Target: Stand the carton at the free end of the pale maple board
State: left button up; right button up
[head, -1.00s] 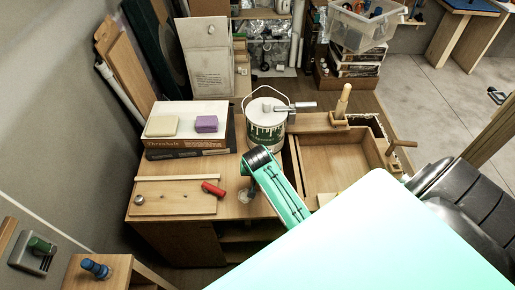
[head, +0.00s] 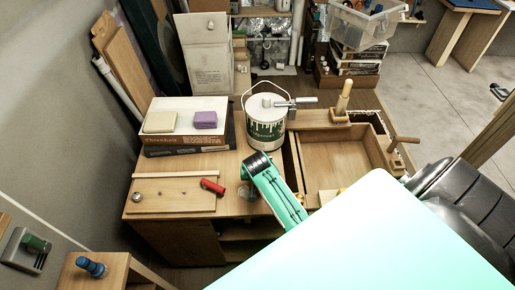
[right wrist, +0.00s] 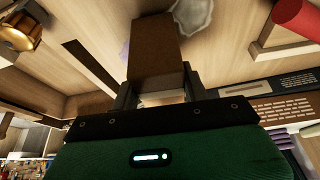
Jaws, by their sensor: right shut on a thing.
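The brown carton (right wrist: 153,45) is between the fingers of my right gripper (right wrist: 160,88), which is shut on it in the right wrist view. I cannot make the carton out clearly in the head view, where my arm covers much of that area. The pale board (head: 175,202) lies on the bench's left part, with a thin strip along its rear edge. A round metal knob (head: 137,197) sits at its left end and a red cylinder (head: 212,187) lies at its right end. The red cylinder also shows in the right wrist view (right wrist: 298,18). My left gripper is out of view.
Stacked books (head: 185,143) bear a cream block (head: 160,122) and a purple block (head: 205,120). A paint can (head: 265,128) stands right of them. An open wooden drawer or tray (head: 335,165) lies further right. The board's middle is bare.

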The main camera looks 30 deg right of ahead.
jog(key=shift+f, duration=0.5)
jog(key=o, duration=1.1)
jog(key=shift+b+v, duration=1.8)
jog(key=shift+v, duration=5.15)
